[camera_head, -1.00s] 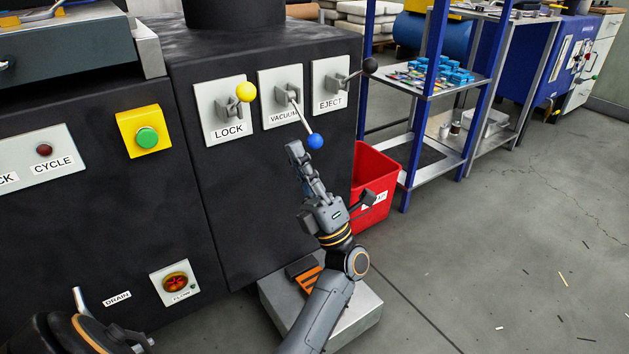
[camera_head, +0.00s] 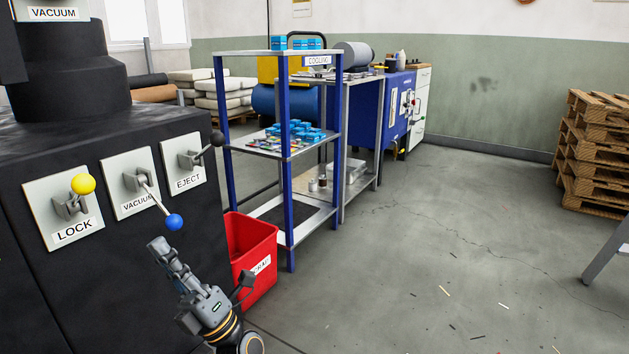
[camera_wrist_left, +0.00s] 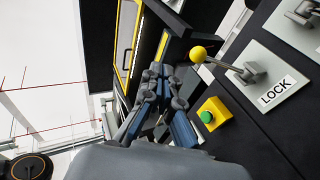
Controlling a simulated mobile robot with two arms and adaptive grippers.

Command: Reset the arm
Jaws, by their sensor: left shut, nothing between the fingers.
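My left gripper (camera_head: 160,246) is shut and empty. The yellow LOCK knob (camera_head: 83,184) and the black EJECT knob (camera_head: 217,138) also show in the head view.
The black machine (camera_head: 130,300) fills the left side. A red bin (camera_head: 252,250) stands beside it, next to a blue-framed shelf (camera_head: 290,200) holding blue parts. A green button (camera_wrist_left: 206,117) shows in the wrist view. Pallets (camera_head: 595,150) stand at the far right. The floor between is mostly clear.

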